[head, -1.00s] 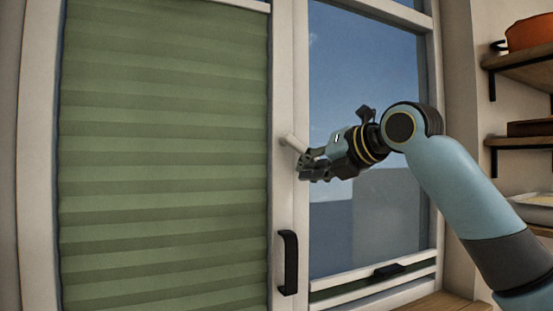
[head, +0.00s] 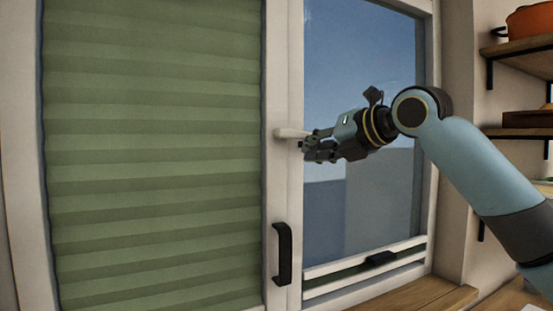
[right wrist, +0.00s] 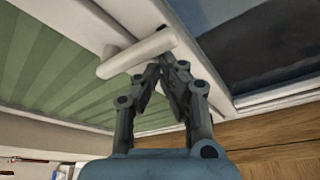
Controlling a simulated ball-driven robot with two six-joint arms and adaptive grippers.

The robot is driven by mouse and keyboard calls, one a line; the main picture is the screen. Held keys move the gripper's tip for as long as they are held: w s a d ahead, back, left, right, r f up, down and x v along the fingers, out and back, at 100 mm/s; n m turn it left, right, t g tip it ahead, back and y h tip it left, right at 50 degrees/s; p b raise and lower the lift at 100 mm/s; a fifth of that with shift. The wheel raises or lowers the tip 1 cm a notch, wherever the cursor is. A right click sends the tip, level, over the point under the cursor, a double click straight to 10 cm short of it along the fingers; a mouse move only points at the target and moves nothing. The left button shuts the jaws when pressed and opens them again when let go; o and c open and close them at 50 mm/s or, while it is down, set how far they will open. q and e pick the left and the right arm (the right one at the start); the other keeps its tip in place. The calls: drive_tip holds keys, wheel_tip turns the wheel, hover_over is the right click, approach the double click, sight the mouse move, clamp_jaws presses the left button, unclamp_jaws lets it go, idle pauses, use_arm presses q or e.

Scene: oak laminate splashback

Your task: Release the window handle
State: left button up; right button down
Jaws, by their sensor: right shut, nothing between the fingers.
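The window handle (head: 292,133) is a short white lever on the frame post between the two panes, lying about level in the head view. In the right wrist view the handle (right wrist: 138,52) crosses just ahead of the fingertips. My right gripper (head: 309,150) is shut and empty, its tips at the right end of the handle and slightly below it. In the right wrist view the gripper's fingers (right wrist: 168,65) meet right by the handle; I cannot tell whether they touch it. My left gripper is out of view.
A green pleated blind (head: 155,160) covers the left pane. A black pull (head: 282,253) sits lower on the post, and a black catch (head: 381,258) is on the bottom rail. Wooden shelves (head: 525,55) with an orange pot (head: 530,22) stand at the right. A wooden sill (head: 425,294) runs below.

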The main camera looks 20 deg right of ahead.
idle(0.4)
drive_tip(key=shift+f, duration=0.1)
drive_tip(key=s+b, duration=0.7)
drive_tip(key=s, duration=0.2)
drive_tip(key=shift+s+f, duration=0.2)
drive_tip(key=shift+f, duration=0.05)
drive_tip(key=shift+d, duration=0.15)
idle(0.7)
